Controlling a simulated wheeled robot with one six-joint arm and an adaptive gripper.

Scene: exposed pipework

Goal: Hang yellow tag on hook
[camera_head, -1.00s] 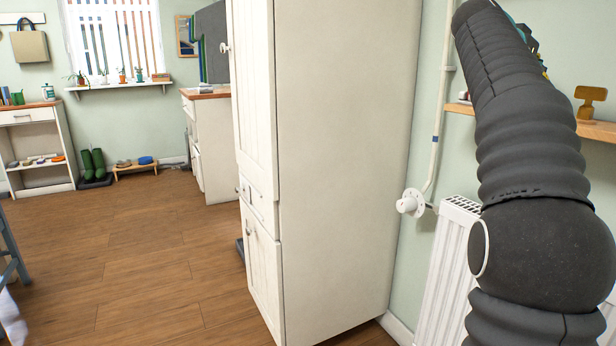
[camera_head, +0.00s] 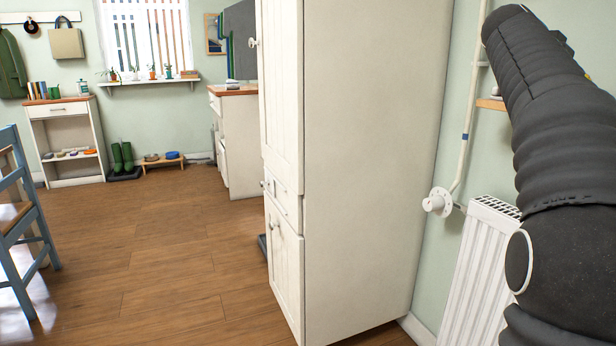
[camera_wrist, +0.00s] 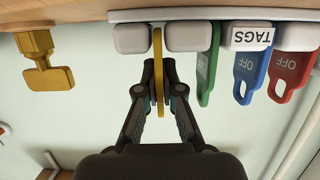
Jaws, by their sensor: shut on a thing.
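In the wrist view, the yellow tag (camera_wrist: 158,72) appears edge-on as a thin strip. My gripper (camera_wrist: 157,92) is shut on it, a fingertip on each side. The tag's far end reaches between two white blocks on a rack with a label reading TAGS (camera_wrist: 250,38), upside down in this view; whether it touches the rack I cannot tell. A green tag (camera_wrist: 207,70), a blue tag (camera_wrist: 250,65) and a red tag (camera_wrist: 290,72) stand in a row beside it. My gripper and the yellow tag are outside the head view, and I cannot identify the hook for certain.
A brass valve (camera_wrist: 42,60) is left of the rack. In the head view, a tall white cabinet (camera_head: 360,160) stands close, with a radiator (camera_head: 480,270) and pipe to its right. Open wooden floor (camera_head: 160,270) lies left, beside a blue chair (camera_head: 20,215).

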